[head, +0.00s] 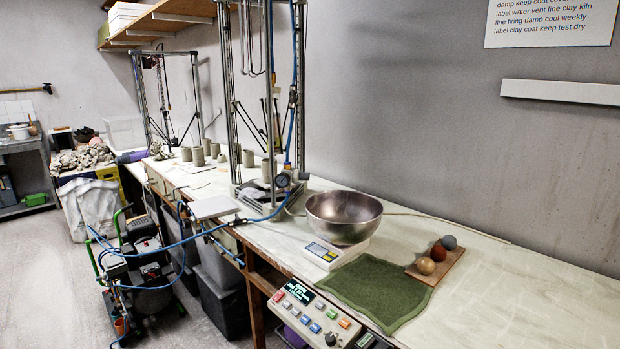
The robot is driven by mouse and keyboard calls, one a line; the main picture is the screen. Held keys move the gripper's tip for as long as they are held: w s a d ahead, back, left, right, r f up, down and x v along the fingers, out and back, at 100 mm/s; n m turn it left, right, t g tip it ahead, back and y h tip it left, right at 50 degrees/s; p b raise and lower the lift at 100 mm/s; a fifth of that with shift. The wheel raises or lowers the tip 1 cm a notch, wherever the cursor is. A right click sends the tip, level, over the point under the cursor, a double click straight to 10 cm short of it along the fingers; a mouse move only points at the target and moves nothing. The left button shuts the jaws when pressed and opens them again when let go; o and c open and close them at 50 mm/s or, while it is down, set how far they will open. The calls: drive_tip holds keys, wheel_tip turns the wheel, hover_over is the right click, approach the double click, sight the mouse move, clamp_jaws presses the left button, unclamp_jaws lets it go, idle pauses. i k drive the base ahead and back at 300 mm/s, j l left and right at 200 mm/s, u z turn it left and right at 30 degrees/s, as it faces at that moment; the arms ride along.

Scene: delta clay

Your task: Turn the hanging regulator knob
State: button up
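A small regulator with a round dial gauge (283,180) hangs on a blue hose (292,100) at the front of a metal frame (234,95) on the workbench. Blue fittings show just beside the gauge. The knob itself is too small to make out clearly. My gripper is not in view.
A metal bowl (343,216) on a scale (323,255) stands right of the regulator. A green cloth (378,291), clay balls on a board (435,267) and a button panel (312,318) are nearer. A compressor (145,265) with blue hoses stands on the floor at left.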

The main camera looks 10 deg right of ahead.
sight(302, 176)
drive_tip(key=i+j+u, duration=0.25)
drive_tip(key=u, duration=0.2)
drive_tip(key=i+j+u, duration=0.25)
drive_tip(key=u, duration=0.15)
drive_tip(key=i+j, duration=0.05)
drive_tip(key=j, duration=0.05)
